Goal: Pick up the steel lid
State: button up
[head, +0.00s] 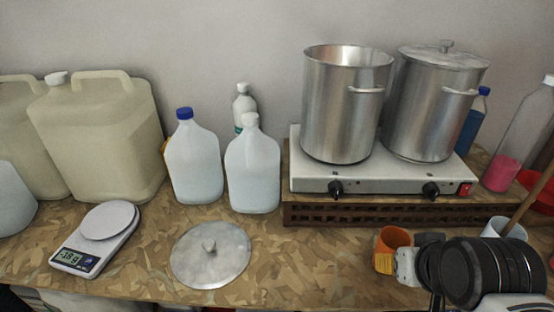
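A round steel lid (210,256) with a small knob lies flat on the tabletop, left of centre near the front edge. A second lid (443,54) sits on the right steel pot (432,108). The left pot (343,110) has no lid on it. My black arm shows at the lower right, well to the right of the lid on the table and apart from it. The dark parts at its left end (431,262) may be my gripper. I cannot make out its fingers or anything held.
The pots stand on a white two-burner hotplate (375,180). A digital scale (98,238) is left of the table lid. Two bluish jugs (253,172) stand behind it, and large canisters (97,140) at back left. Tabletop between lid and cup is clear.

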aim_at(210, 254)
jog(key=u, duration=1.35)
